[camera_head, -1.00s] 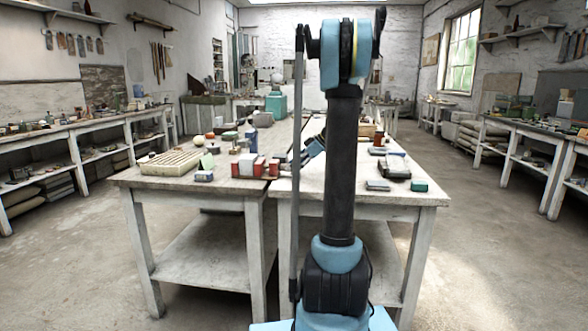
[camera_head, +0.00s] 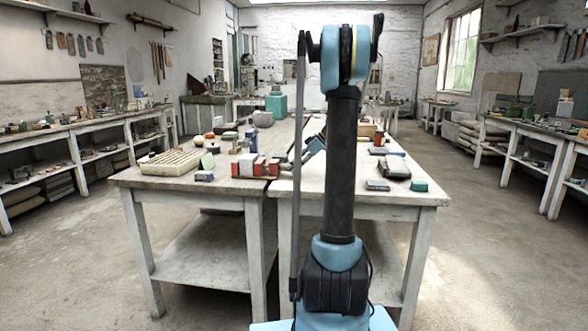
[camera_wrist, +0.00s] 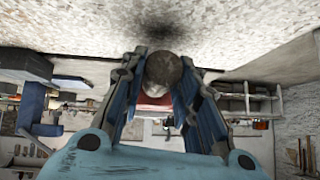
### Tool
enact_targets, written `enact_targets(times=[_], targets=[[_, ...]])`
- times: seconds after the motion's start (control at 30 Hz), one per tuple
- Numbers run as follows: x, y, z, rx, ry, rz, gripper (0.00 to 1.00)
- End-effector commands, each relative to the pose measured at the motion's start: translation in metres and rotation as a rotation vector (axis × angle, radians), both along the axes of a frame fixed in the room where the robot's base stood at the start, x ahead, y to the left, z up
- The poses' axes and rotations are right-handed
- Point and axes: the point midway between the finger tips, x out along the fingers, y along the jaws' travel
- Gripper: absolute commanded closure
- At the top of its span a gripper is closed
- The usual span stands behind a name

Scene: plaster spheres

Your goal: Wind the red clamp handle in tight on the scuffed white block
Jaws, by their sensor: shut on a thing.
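My gripper (camera_wrist: 161,82) fills the middle of the wrist view, its two blue-and-dark fingers closed in on a round, dark grey-brown knob (camera_wrist: 164,68). A red part (camera_wrist: 153,101), which looks like the clamp handle, shows just below the knob between the fingers. In the head view, red pieces (camera_head: 259,167) stand near the front of the table with a pale block (camera_head: 247,162) among them, likely the scuffed white block. Its contact with the clamp is too small to tell. My gripper (camera_head: 312,145) is partly hidden behind my arm, to the right of them.
The worktable (camera_head: 225,185) also bears a ridged tray (camera_head: 168,163) at left, a small blue box (camera_head: 204,176), a dark case (camera_head: 395,168) and a teal box (camera_head: 419,186) at right. Open floor lies on both sides, with side benches beyond.

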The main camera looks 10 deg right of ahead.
Motion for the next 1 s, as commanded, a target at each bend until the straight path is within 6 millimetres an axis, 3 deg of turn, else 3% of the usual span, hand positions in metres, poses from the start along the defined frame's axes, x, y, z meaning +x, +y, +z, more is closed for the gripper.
enact_targets(times=[0.5, 1.0], targets=[[0.0093, -0.0036, -0.0013, 0.12, 0.364, -0.007, 0.95], [0.0101, -0.0043, -0.0028, 0.164, 0.499, -0.009, 0.95]])
